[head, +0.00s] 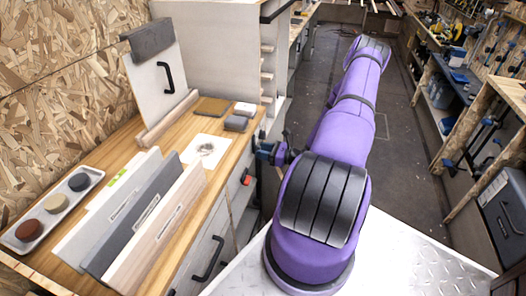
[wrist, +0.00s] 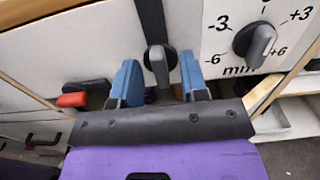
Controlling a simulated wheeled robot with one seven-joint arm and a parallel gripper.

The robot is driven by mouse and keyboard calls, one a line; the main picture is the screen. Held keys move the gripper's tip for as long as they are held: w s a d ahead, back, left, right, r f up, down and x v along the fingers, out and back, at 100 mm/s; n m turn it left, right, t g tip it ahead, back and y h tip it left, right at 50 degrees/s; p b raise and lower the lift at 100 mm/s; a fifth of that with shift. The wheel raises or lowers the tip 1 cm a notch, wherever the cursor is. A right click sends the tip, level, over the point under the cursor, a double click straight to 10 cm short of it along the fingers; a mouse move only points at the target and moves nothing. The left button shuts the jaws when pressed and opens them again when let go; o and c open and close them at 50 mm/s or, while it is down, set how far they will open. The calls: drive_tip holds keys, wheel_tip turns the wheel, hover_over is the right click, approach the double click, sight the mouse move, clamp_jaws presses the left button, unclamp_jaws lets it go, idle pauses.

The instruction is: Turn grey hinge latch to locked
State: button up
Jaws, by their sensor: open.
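A grey latch (wrist: 159,62) with a rounded, upright lever is mounted on a pale cabinet front in the wrist view. My gripper (wrist: 158,75) is open, with one blue finger on each side of the lever. I see a gap on the left side; the right finger is close to the lever, and I cannot tell whether it touches. In the head view my gripper (head: 266,150) is at the cabinet front, right of the worktop edge, and the grey latch is hidden there.
A red-tipped handle (wrist: 73,99) is left of my gripper. A grey knob (wrist: 254,43) on a numbered dial is to the right. The worktop (head: 140,130) carries upright boards (head: 150,215), a tray (head: 42,228) of round pieces and small blocks. The aisle floor (head: 310,70) is clear.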

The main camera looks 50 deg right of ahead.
drive_tip(key=shift+w, duration=0.1)
clamp_jaws()
idle(0.4)
drive_tip(key=shift+d+f+m, duration=0.15)
drive_tip(key=shift+m, duration=4.3)
drive_tip(key=shift+d+f+m, duration=0.1)
drive_tip(key=shift+m, duration=4.35)
